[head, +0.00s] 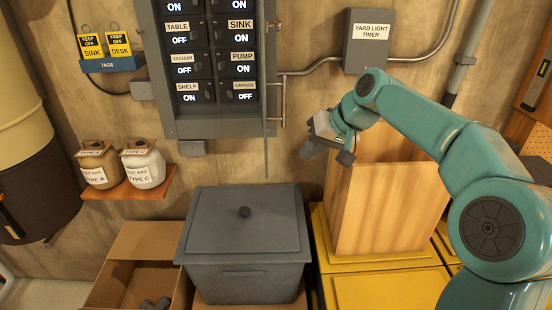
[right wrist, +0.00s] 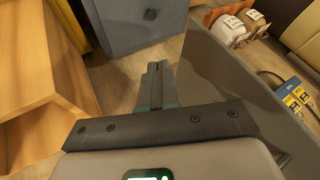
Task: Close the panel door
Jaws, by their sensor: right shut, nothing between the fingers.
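The grey electrical panel (head: 172,60) hangs on the wall at the upper middle of the head view, with its labelled switches exposed. Its door (head: 266,150) stands open toward me and appears nearly edge-on as a thin grey strip at the panel's right side. In the right wrist view the door (right wrist: 222,75) is a broad grey slab just right of the fingers. My right gripper (head: 312,149) is shut and empty, to the right of the door in the head view; its closed fingers also show in the wrist view (right wrist: 158,70). My left gripper is out of view.
Below stand a grey lidded bin (head: 245,222), an open cardboard box (head: 145,243) and a tall wooden box (head: 385,205) on yellow crates (head: 390,290). A shelf (head: 130,190) holds two bags. A timer box (head: 367,45) and conduit are right of the panel.

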